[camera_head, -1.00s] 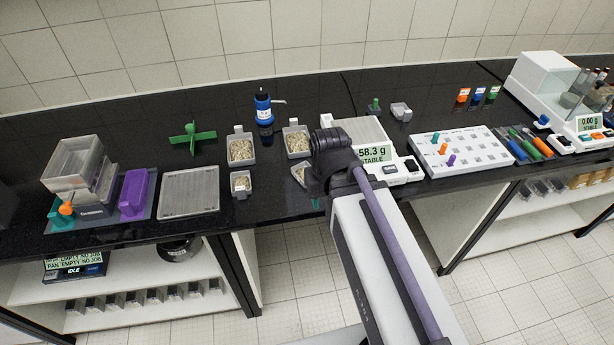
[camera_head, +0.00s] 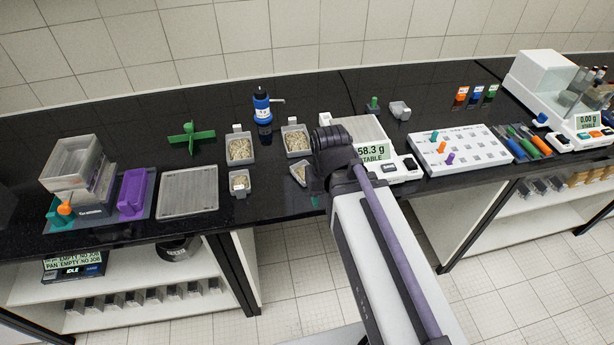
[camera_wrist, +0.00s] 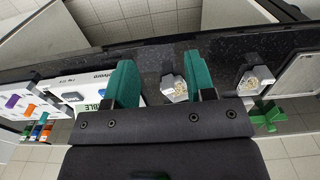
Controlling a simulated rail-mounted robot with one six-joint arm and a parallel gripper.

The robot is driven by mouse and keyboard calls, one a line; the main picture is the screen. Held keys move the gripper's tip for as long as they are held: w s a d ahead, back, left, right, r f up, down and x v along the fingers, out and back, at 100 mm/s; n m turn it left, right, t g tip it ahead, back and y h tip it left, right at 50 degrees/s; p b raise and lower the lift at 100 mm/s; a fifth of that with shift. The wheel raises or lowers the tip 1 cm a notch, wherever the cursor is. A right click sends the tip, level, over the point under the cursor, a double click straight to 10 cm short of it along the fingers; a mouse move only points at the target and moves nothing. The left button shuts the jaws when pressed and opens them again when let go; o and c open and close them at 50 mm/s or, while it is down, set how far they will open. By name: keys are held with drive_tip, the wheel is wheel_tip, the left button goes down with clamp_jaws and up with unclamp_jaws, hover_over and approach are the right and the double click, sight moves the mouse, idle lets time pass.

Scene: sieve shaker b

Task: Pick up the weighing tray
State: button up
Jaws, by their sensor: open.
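Several small grey trays hold pale granules, and I cannot tell by a label which is the weighing tray. One small tray (camera_head: 298,172) sits near the bench's front edge, partly hidden by my arm. In the wrist view, a granule tray (camera_wrist: 173,90) shows between my green fingers, nearer the right one. My gripper (camera_wrist: 160,80) is open and empty, with its fingers apart on either side of that view of the tray. In the head view my arm hides most of the gripper.
Other granule trays (camera_head: 240,150) (camera_head: 296,141) (camera_head: 239,182) stand to the left and behind. A balance reading 58.3 g (camera_head: 374,152) stands close right. A blue bottle (camera_head: 262,108), green cross-shaped piece (camera_head: 190,137) and flat sieve tray (camera_head: 188,192) are also on the black bench.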

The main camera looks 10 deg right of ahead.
drive_tip(key=w+d+n+y, duration=0.2)
drive_tip(key=w+d+n, duration=0.1)
drive_tip(key=w+n, duration=1.45)
drive_tip(key=f+n+b, duration=0.1)
drive_tip(key=f+b, duration=0.3)
drive_tip(key=s+a+f+n+b, duration=0.1)
drive_tip(key=f+n+b, duration=0.1)
drive_tip(key=f+b, duration=0.1)
drive_tip(key=f+n+b, duration=0.1)
drive_tip(key=f+b, duration=0.3)
drive_tip(key=shift+s+a+f+n+g+b, duration=0.3)
drive_tip(key=shift+s+a+n+b, duration=0.05)
drive_tip(key=shift+a, duration=0.05)
drive_tip(key=shift+r, duration=0.25)
clamp_jaws()
